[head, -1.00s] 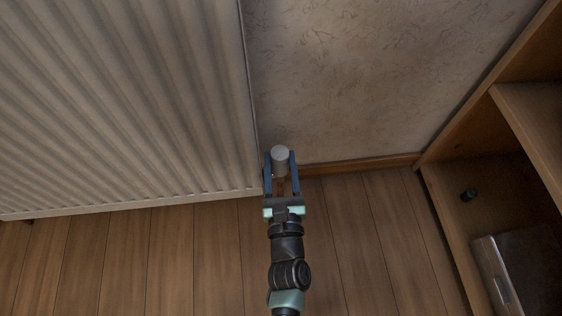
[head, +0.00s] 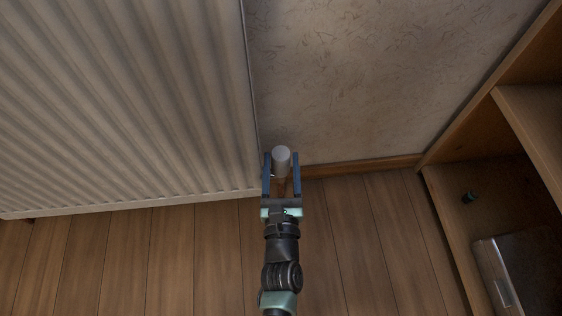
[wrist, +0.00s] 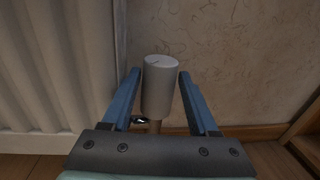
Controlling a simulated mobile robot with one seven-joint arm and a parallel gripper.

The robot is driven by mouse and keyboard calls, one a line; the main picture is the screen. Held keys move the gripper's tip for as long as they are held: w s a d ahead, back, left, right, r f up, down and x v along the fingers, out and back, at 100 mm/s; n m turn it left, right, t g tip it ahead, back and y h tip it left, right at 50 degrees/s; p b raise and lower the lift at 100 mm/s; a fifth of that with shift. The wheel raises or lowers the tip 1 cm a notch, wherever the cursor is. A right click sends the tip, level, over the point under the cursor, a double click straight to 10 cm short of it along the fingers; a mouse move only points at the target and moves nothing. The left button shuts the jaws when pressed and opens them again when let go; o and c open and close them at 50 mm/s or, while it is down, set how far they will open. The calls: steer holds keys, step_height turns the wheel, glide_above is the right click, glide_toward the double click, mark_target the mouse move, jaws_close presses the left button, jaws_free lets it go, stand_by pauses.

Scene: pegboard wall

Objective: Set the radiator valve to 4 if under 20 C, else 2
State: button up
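The radiator valve (head: 281,161) is a pale grey upright cylinder at the lower right corner of the ribbed radiator (head: 120,100). In the wrist view the valve knob (wrist: 159,88) stands between the two blue fingers, with a faint mark on its top that I cannot read as a number. My gripper (head: 282,164) is open around the knob, one finger on each side. In the wrist view small gaps show between the knob and both fingers of my gripper (wrist: 160,92). No thermometer or temperature reading is visible.
A patterned wall (head: 360,80) is behind the valve, with a wooden skirting (head: 365,166) below. A wooden shelf unit (head: 530,110) stands at right, holding a small dark object (head: 469,197) and a grey box-like thing (head: 497,277). The wooden floor (head: 370,240) is clear.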

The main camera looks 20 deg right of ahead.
steer(key=shift+w+a+n+y, duration=0.1)
steer(key=shift+n+y, duration=0.2)
steer(key=shift+y, duration=0.2)
steer(key=shift+r+n+t+y, duration=0.1)
steer(key=shift+n+t+y, duration=0.35)
steer(key=shift+y, duration=0.25)
